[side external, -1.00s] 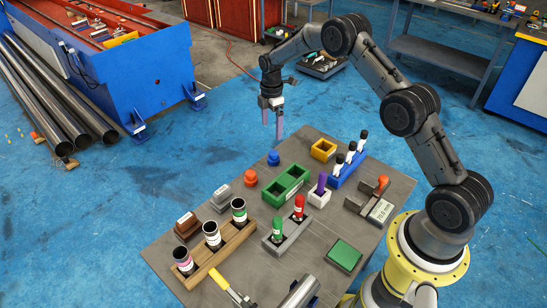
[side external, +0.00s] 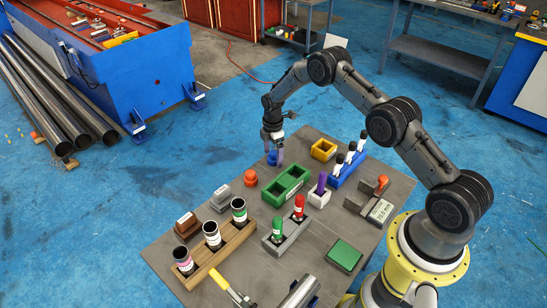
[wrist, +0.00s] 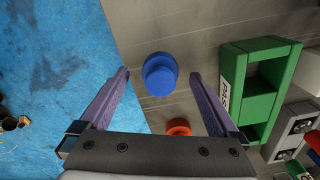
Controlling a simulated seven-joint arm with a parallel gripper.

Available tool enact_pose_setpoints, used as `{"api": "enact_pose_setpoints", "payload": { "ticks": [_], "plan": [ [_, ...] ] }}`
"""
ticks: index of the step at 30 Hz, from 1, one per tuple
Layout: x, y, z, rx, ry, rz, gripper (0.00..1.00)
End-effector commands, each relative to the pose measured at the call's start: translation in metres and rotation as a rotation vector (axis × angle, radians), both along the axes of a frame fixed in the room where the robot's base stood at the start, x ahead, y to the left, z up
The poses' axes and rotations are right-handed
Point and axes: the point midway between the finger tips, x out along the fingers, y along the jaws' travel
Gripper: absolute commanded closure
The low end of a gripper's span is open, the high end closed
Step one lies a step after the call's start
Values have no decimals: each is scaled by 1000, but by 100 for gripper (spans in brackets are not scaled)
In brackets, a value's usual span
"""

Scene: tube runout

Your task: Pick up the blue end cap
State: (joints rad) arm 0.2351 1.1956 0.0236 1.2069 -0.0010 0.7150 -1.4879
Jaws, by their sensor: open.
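The blue end cap (wrist: 160,76) stands on the grey table near its edge. In the wrist view it lies between and a little beyond the tips of my gripper (wrist: 160,78). My gripper's two purple fingers are spread apart with nothing held between them. In the side view my gripper (side external: 275,158) is down at the blue end cap (side external: 272,159), which is partly hidden behind the fingers. I cannot tell whether the fingers touch it.
An orange cap (side external: 250,178) sits close by, also in the wrist view (wrist: 178,127). A green two-compartment box (side external: 286,187) and a yellow box (side external: 323,150) stand nearby. A blue rack (side external: 348,168) holds several vials. The blue floor (wrist: 50,60) lies past the table edge.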

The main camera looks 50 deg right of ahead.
Motion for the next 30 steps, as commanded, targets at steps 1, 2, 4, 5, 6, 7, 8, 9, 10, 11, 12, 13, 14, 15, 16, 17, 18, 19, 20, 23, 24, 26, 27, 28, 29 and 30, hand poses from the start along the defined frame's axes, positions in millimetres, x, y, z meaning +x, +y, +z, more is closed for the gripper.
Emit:
{"api": "enact_pose_setpoints", "payload": {
  "ticks": [1, 2, 4, 5, 6, 7, 8, 9, 10, 11, 12, 13, 14, 15, 16, 17, 18, 19, 20, 23, 24, 26, 27, 28, 29, 30],
  "plan": [
    [0, 0, -5, 0, -1, 0, 3],
    [0, 0, -6, 0, -1, 0, 3],
    [1, 0, -9, -2, -2, 0, 3],
    [1, 0, -9, -2, -2, 0, 3],
    [1, 0, -9, -2, -2, 0, 3],
    [1, 0, -9, -2, -2, 0, 3],
    [1, 0, -9, -2, -2, 0, 3],
    [1, 0, -9, -2, -2, 0, 3],
    [0, 0, -9, -2, -2, 0, 3],
    [0, 0, -9, -2, -2, 0, 7],
    [0, 0, -9, -2, -2, 0, 14],
    [0, 0, -9, -2, -2, 0, 19],
    [0, 0, -9, -2, -2, 0, 25],
    [0, 0, -9, -2, -2, 0, 32],
    [0, 0, -9, -2, -2, 0, 37],
    [0, 0, -9, -2, -2, 0, 43],
    [0, 0, -9, -2, -2, 0, 50],
    [0, 0, -9, -2, -2, 0, 55],
    [0, 0, -9, -2, -2, 0, 61],
    [0, 0, -9, -2, -2, 0, 79],
    [0, 0, -9, -2, -2, 0, 86],
    [0, 0, -9, -2, -2, 0, 92],
    [0, 0, -9, -2, -2, 0, 92],
    [0, 0, -9, -2, -2, 0, 92],
    [0, 0, -9, -2, -2, 0, 92],
    [0, 0, -9, -2, -2, 0, 92]
  ]
}}
